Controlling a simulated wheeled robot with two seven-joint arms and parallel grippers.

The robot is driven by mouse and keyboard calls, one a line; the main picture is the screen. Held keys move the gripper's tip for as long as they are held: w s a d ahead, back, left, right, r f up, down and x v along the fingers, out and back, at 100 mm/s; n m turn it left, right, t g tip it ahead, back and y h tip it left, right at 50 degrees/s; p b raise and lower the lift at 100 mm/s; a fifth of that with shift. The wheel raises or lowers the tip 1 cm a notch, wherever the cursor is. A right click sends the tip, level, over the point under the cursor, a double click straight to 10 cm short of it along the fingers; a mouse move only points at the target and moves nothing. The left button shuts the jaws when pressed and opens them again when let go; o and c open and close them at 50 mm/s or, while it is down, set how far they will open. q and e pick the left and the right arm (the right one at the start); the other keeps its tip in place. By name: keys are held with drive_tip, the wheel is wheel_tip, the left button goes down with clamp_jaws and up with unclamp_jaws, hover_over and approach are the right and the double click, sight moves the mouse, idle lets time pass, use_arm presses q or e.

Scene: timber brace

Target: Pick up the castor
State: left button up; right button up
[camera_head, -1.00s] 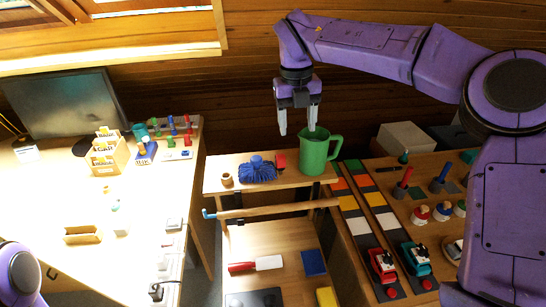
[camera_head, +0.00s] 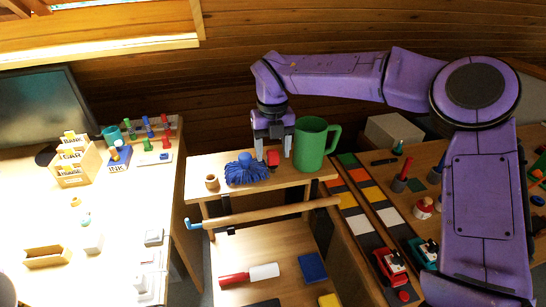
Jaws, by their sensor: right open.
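A small red object (camera_head: 272,159), perhaps the castor, sits on the wooden shelf between a blue shaggy object and the green jug. It is too small and covered to make out its form. My right gripper (camera_head: 273,152) is open and points down over it, one finger on either side in this view. I cannot tell whether the fingers touch it. The right finger is close beside the green jug (camera_head: 311,144), and the left finger is by the blue shaggy object (camera_head: 246,170). My left gripper is out of view.
A small wooden cup (camera_head: 211,182) stands at the shelf's left end. A wooden rod (camera_head: 265,213) runs along below the shelf front. A lower surface holds a red-handled tool (camera_head: 248,275) and a blue block (camera_head: 312,268). Toy vehicles (camera_head: 391,265) stand on the right bench.

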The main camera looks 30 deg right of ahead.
wheel_tip(320, 180, down, 3)
drive_tip(key=shift+w+r, duration=0.1)
drive_tip(key=c, duration=1.1)
